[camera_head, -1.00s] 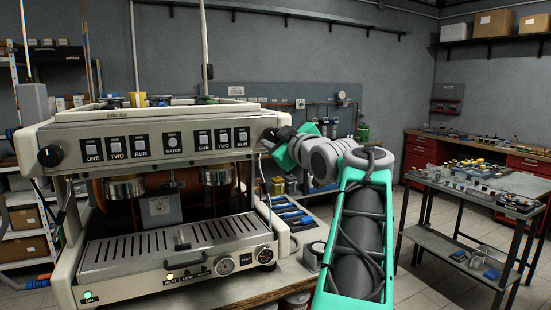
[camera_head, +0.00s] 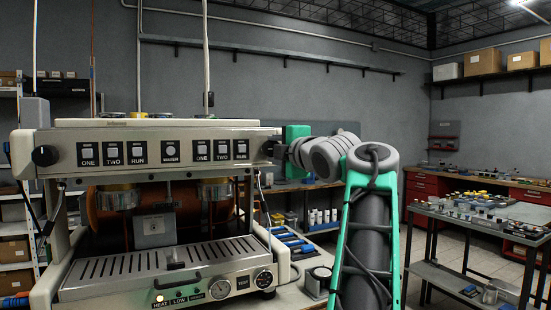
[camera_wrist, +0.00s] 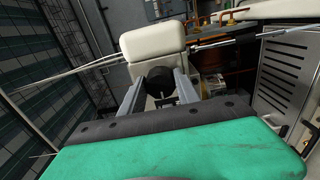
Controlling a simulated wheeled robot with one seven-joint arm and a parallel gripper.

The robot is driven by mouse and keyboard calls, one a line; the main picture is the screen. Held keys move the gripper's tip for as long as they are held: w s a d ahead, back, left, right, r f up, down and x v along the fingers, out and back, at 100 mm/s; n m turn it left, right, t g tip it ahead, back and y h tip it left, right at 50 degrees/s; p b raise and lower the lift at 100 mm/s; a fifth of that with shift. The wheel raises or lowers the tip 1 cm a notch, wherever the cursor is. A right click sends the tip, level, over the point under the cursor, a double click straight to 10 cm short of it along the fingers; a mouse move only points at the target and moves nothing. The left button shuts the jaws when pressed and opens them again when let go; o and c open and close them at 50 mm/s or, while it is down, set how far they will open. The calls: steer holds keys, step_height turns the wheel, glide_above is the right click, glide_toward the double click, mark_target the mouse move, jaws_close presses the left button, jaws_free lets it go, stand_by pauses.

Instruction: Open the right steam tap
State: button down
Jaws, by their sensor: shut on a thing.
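The right steam tap is a black knob (camera_wrist: 160,80) at the right end of the espresso machine (camera_head: 150,124). In the wrist view it sits between the two grey fingers of my gripper (camera_wrist: 159,92), which are shut on it. In the head view my gripper (camera_head: 276,149) reaches the right end of the button panel from the right and mostly hides this knob. The matching left knob (camera_head: 45,155) is in plain view at the panel's left end.
A small dark cup-like object (camera_head: 318,282) stands on the counter beside the machine. A metal work table (camera_head: 470,235) with small parts stands at right.

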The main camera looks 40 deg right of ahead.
steer(key=shift+n+b, duration=0.5)
steer(key=shift+n, duration=0.8)
steer(key=c, duration=0.9)
jaws_free()
steer(key=shift+s, duration=0.1)
steer(key=b+v, duration=0.1)
steer(key=v, duration=0.6)
steer(key=shift+s+a, duration=0.15)
steer(key=shift+s, duration=0.15)
